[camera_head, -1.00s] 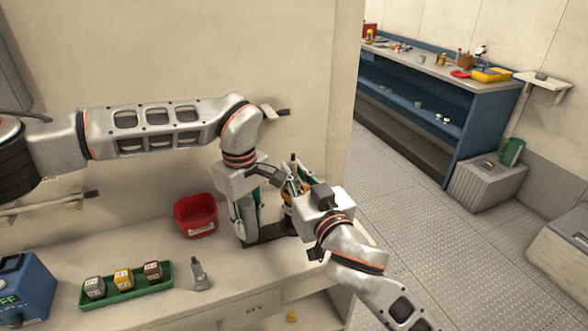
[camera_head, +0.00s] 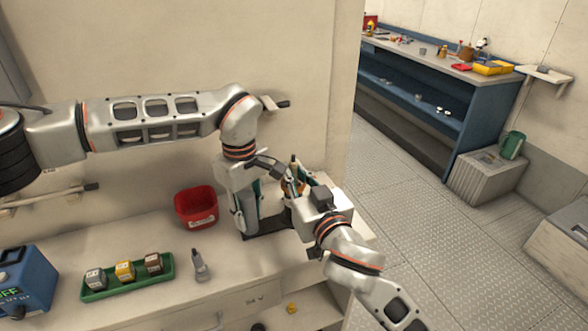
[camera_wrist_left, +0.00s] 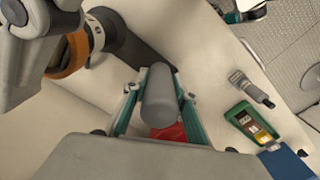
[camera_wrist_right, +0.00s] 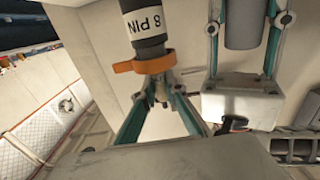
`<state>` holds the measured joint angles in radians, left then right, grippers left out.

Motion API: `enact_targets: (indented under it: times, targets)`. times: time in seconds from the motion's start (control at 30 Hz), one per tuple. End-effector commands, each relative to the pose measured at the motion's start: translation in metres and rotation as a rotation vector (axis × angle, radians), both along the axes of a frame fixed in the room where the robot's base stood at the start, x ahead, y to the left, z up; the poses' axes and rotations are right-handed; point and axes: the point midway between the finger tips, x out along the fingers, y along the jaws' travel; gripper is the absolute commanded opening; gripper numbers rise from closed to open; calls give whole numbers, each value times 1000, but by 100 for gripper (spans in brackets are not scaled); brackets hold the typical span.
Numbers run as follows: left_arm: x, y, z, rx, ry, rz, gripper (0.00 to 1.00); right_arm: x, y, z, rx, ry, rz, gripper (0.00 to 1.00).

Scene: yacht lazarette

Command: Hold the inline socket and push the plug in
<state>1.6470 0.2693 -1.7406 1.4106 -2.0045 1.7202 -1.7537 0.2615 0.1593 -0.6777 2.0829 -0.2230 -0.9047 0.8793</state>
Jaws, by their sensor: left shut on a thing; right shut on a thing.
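My left gripper (camera_head: 246,218) points down over the bench beside the wall. In the left wrist view its teal fingers (camera_wrist_left: 158,122) are shut on a plain grey cylinder (camera_wrist_left: 160,100), seen nearly end-on. My right gripper (camera_head: 296,190) is close to its right. The grey cylinder also shows there (camera_wrist_right: 242,25), apart from the labelled connector. Which part is plug or socket, and their mating ends, I cannot tell.
A red bin (camera_head: 196,208) stands left of my left gripper. A green tray (camera_head: 100,294) with three small blocks, a grey tool (camera_head: 200,268) and a blue box (camera_head: 25,285) are farther left. The wall is close behind. A workbench (camera_head: 440,70) stands across the floor.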

Motion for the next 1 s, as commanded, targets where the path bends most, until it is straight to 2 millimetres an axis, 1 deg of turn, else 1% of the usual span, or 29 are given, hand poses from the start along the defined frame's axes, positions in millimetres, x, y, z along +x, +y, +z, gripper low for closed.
enact_targets:
  times: [0.27,0.3,0.33,0.37,0.67,0.77,0.87,1.0]
  targets:
    - [0,0,0,-1,-1,0,0,0,0,-6,0,1,0,0]
    - [0,0,0,-1,-1,0,0,0,0,-6,0,0,0,22]
    - [0,0,0,-1,-1,0,0,0,0,-6,0,0,0,29]
    - [0,0,0,-1,-1,0,0,0,0,-6,0,0,0,31]
    - [0,0,0,-1,-1,0,0,0,0,-6,0,1,0,31]
    - [0,0,0,-1,-1,0,0,-4,-1,-6,1,1,0,31]
    - [0,0,0,-1,-1,0,0,-15,-4,-7,2,3,1,31]
    - [0,0,0,-1,-1,0,0,-41,-12,-7,3,3,1,31]
